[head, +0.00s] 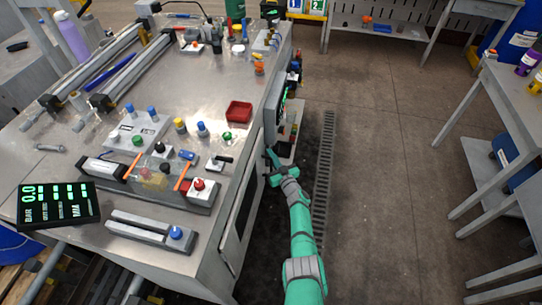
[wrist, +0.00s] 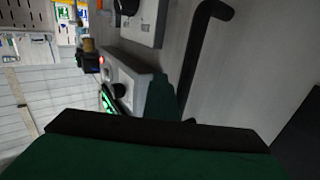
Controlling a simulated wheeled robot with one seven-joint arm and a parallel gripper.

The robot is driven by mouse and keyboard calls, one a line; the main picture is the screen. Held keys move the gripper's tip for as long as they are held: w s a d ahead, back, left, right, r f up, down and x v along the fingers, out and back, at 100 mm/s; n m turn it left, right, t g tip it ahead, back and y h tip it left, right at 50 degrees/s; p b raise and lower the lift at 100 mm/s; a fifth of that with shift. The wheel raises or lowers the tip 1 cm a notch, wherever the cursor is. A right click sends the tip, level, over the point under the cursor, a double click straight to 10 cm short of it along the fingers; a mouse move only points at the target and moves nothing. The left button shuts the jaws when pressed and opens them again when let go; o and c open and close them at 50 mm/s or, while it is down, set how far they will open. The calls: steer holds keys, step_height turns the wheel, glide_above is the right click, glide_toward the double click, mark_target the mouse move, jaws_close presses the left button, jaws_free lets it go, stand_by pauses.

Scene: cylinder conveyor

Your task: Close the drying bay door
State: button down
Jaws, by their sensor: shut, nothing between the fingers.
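The bench's right side holds a grey framed panel (head: 235,232) with a dark strip along it, seen at a steep slant in the head view. I cannot tell for sure whether this is the drying bay door or how far it stands open. In the wrist view a grey panel (wrist: 250,65) carries a bent black bar handle (wrist: 194,55). My gripper (head: 271,160) is shut and empty, low beside the bench's right side. In the wrist view its dark green and black parts fill the bottom; any contact with the panel is hidden.
Control boxes with a green-lit display (wrist: 107,100) sit on the bench side beside my gripper. A low tray-like shelf (head: 287,148) juts out there. The bench top (head: 150,190) is crowded. Open floor (head: 390,150) lies right, with a drain grate (head: 324,165).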

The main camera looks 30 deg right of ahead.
steer(key=shift+w+a+n+y, duration=0.15)
steer(key=shift+w+a+y, duration=0.05)
steer(key=shift+a, duration=0.3)
steer(key=shift+w+a+n+y, duration=0.15)
steer(key=shift+a+y, duration=0.05)
steer(key=shift+a, duration=0.25)
steer(key=s+d, duration=1)
steer(key=d, duration=0.2)
steer(key=shift+d+h, duration=0.2)
steer(key=shift+h, duration=0.1)
